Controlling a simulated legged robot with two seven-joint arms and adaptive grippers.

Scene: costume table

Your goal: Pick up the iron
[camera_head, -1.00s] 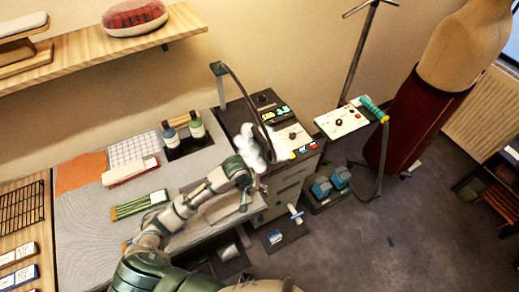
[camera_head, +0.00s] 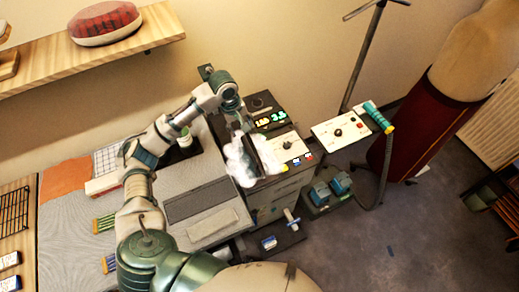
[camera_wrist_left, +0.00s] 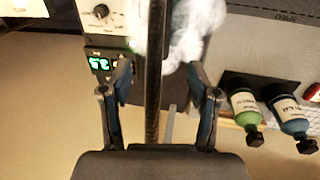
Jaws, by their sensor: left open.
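The iron cannot be made out clearly. White puffs of steam (camera_head: 240,160) cover the front left of the dark control station (camera_head: 262,103), and a dark upright shape (camera_head: 268,155) shows beside them. The steam also shows at the top of the left wrist view (camera_wrist_left: 185,30). My left gripper (camera_head: 246,128) is above the station, pointing down close to the steam. In the left wrist view its two fingers (camera_wrist_left: 158,75) are apart, with a dark hose or rod (camera_wrist_left: 153,95) passing between them. I cannot tell whether they touch it. My right gripper is not in view.
Two bottles (camera_wrist_left: 243,103) stand beside the station; my arm partly hides them in the head view. A white panel (camera_head: 340,130) with a teal handle (camera_head: 378,117) and hose is to the right. A wooden shelf (camera_head: 150,35) is at upper left. A dress form (camera_head: 440,110) stands far right.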

